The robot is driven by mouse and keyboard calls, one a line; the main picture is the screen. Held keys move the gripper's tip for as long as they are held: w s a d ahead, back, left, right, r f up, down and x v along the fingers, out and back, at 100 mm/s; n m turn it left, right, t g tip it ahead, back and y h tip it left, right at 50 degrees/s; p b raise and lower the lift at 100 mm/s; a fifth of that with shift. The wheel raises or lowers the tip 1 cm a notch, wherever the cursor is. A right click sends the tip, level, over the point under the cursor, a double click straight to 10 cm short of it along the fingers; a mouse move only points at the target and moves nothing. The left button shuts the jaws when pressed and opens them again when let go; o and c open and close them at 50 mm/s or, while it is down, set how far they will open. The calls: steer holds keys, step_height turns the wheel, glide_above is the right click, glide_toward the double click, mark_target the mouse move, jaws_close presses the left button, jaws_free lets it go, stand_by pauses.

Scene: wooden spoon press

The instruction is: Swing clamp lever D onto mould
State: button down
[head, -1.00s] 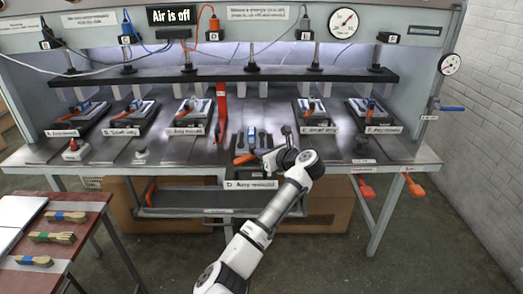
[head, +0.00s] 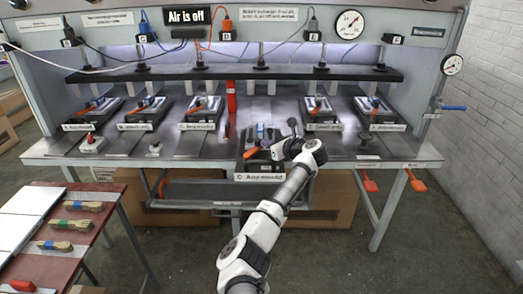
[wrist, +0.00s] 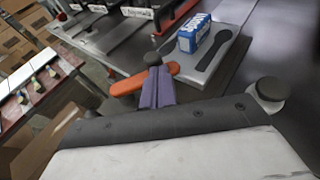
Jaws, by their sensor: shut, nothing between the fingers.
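Mould D (head: 260,171) sits front centre of the press, with its label on the front edge. A blue block (head: 261,131) stands on it; in the wrist view the blue block (wrist: 194,33) is beside a dark spoon-shaped recess (wrist: 217,50). The orange clamp lever (head: 252,151) lies at the mould's left front. In the wrist view the orange lever (wrist: 128,87) runs behind my fingers. My gripper (head: 274,151) is at the mould's front right; in the wrist view my gripper (wrist: 154,78) is shut, its fingertips overlapping the lever. I cannot tell whether they touch.
Several other moulds with orange levers stand along the press bed. A red upright post (head: 231,102) is just behind mould D to the left. A low tray (head: 195,194) hangs in front. A sign reads "Air is off".

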steer(key=shift+w+r+n+g+y, duration=0.15)
steer(key=shift+w+n+g+y, duration=0.05)
steer(key=shift+n+g+y, duration=0.1)
steer(key=shift+w+f+n+g+y, duration=0.25)
steer(key=shift+w+n+g+y, duration=0.05)
steer(key=shift+w+n+g, duration=0.15)
steer(key=shift+a+r, duration=0.1)
steer(key=shift+w+g, duration=0.1)
steer(key=shift+g, duration=0.15)
